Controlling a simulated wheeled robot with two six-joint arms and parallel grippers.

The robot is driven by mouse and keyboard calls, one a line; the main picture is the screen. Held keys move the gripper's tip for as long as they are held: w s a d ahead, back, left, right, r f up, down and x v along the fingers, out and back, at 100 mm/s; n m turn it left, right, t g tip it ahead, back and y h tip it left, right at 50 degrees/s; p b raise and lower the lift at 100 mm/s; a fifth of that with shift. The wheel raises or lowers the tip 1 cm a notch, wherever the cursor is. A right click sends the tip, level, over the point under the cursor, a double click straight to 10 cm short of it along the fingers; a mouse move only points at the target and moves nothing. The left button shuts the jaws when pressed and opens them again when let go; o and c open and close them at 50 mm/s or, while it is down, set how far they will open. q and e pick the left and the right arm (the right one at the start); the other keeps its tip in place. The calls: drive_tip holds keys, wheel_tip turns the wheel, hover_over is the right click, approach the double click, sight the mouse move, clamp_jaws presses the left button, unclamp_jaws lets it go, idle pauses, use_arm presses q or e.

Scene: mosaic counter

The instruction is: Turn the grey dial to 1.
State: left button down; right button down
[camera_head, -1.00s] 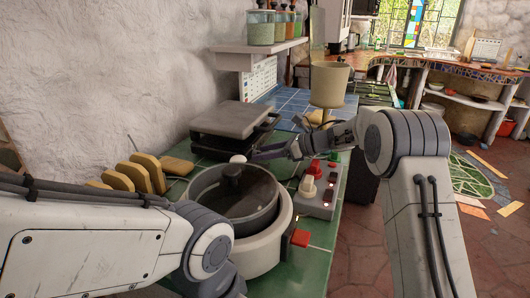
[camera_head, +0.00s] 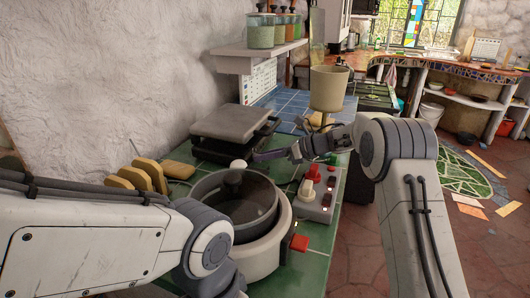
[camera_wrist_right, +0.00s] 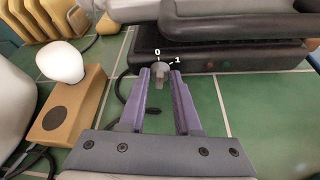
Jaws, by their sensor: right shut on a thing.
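The grey dial (camera_wrist_right: 161,68) sits on the front of a black appliance (camera_wrist_right: 220,58) with a grey lid, between the printed marks 0 and 1. The 0 is above the dial and the 1 is to its upper right. My right gripper (camera_wrist_right: 161,75) is shut on the dial, its purple fingers on either side. Which mark the dial points to is hard to tell. In the head view, the same gripper (camera_head: 257,156) reaches the front of the appliance (camera_head: 230,133), and the dial cannot be made out. My left arm shows at lower left, but its gripper is out of view.
A lidded cooker (camera_head: 258,258) stands close in front.

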drive_tip(key=shift+w+d+r+m+g+p, duration=0.15)
drive_tip(key=shift+m+g+p, duration=0.25)
drive_tip(key=shift+m+p, duration=0.4)
drive_tip(key=shift+w+f+m+g+y+p, duration=0.1)
drive_tip(key=shift+f+m+g+y+p, duration=0.1)
drive_tip(key=shift+m+g+y+p, duration=0.45)
drive_tip(key=shift+m, duration=0.25)
drive_tip(key=c, duration=0.6)
unclamp_jaws()
drive_tip(key=b+v, duration=0.1)
drive_tip(key=v, duration=0.9)
drive_tip(key=shift+d+r, duration=0.1)
drive_tip(key=shift+d, duration=0.15)
